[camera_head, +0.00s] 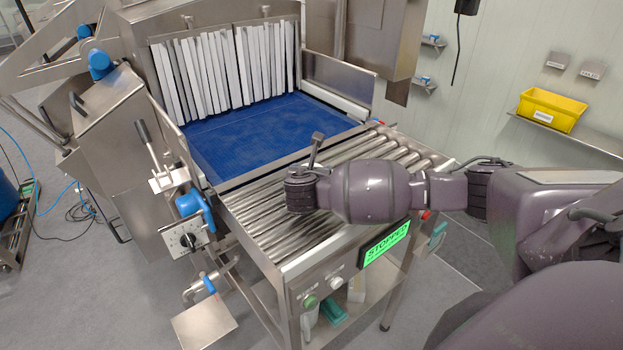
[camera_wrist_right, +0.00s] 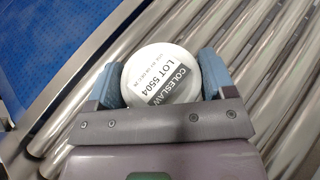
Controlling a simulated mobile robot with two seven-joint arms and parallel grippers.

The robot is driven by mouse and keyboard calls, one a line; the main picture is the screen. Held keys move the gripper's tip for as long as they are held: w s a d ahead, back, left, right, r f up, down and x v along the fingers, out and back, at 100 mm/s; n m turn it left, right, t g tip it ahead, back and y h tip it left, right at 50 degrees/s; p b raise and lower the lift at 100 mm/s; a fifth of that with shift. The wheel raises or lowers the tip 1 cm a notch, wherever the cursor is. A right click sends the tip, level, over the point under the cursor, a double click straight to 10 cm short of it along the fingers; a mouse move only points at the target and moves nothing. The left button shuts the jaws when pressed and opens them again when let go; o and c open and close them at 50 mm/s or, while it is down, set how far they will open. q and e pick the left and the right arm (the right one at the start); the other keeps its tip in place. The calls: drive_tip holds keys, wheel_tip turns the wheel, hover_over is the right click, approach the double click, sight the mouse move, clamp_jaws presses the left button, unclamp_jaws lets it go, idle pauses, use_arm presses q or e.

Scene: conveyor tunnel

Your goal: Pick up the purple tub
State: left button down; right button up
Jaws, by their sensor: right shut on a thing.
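A round tub (camera_wrist_right: 165,74) with a white lid shows in the right wrist view. Its label reads "COLESLAW LOT 5504". I see only the lid from above, so the colour of its sides cannot be told. My right gripper (camera_wrist_right: 162,80) is shut on this tub, with one blue finger pad on each side of it. In the head view my right arm reaches in from the right over the rollers, and the wrist hides the tub. I cannot tell whether the tub touches the rollers. My left gripper is in neither view.
The metal roller bed (camera_head: 262,222) shows no other goods. Behind it, the blue belt (camera_head: 255,135) is bare and runs to white strip curtains (camera_head: 222,68). A green "STOPPED" display (camera_head: 385,243) is at the front. A yellow bin (camera_head: 551,110) sits on a wall shelf.

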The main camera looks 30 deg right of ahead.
drive_tip(key=shift+r, duration=0.1)
wheel_tip(320, 180, up, 20)
drive_tip(key=b, duration=0.1)
idle(0.4)
drive_tip(key=o, duration=0.5)
drive_tip(key=c, duration=0.7)
drive_tip(key=shift+c, duration=0.5)
